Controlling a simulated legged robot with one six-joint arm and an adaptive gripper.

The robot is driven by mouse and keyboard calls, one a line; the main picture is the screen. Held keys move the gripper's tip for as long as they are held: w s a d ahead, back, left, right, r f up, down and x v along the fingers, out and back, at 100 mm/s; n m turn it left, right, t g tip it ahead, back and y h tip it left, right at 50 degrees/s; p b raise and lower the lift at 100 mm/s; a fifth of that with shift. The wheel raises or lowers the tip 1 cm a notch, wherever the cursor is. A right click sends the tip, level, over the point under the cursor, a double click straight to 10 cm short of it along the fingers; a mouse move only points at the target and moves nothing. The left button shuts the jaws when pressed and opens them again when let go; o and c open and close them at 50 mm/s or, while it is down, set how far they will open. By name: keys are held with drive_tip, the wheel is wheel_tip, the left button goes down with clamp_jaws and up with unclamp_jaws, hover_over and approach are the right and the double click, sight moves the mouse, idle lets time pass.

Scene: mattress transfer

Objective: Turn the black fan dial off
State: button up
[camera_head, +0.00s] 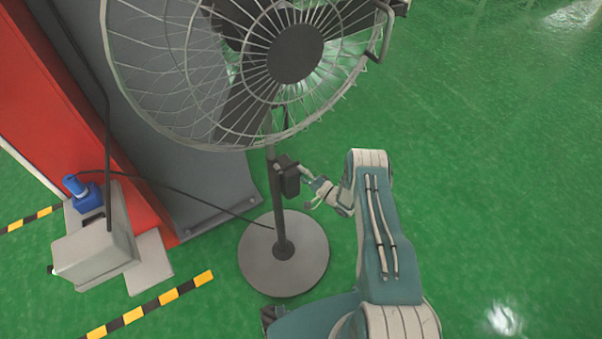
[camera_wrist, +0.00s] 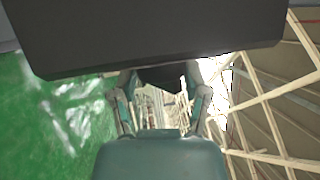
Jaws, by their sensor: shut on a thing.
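The black fan (camera_head: 295,54) stands upright with its wire cage over a thin pole and a round grey base (camera_head: 300,262). A black control box (camera_head: 287,177) sits on the pole below the cage. It fills the top of the wrist view (camera_wrist: 150,35). The dark dial (camera_wrist: 162,77) shows below the box, between my two fingers. My gripper (camera_head: 309,186) is at the right side of the box. In the wrist view, my gripper (camera_wrist: 161,92) has its fingers on either side of the dial, shut on it. The dial's pointer and markings cannot be seen.
A grey box (camera_head: 100,245) with a blue plug (camera_head: 82,192) stands at the left by a red and grey pillar (camera_head: 165,110). A cable runs from the plug toward the fan pole. Striped tape (camera_head: 150,305) marks the floor. The green floor (camera_head: 500,180) is clear at right.

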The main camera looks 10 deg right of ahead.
drive_tip(key=shift+s+f, duration=0.1)
drive_tip(key=shift+f, duration=0.1)
drive_tip(key=o, duration=1.2)
drive_tip(key=shift+c, duration=0.2)
drive_tip(key=shift+r, duration=0.1)
drive_tip(key=shift+d, duration=0.1)
drive_tip(key=v, duration=1.1)
drive_tip(key=shift+s+d+f, duration=0.2)
drive_tip(key=shift+s, duration=0.15)
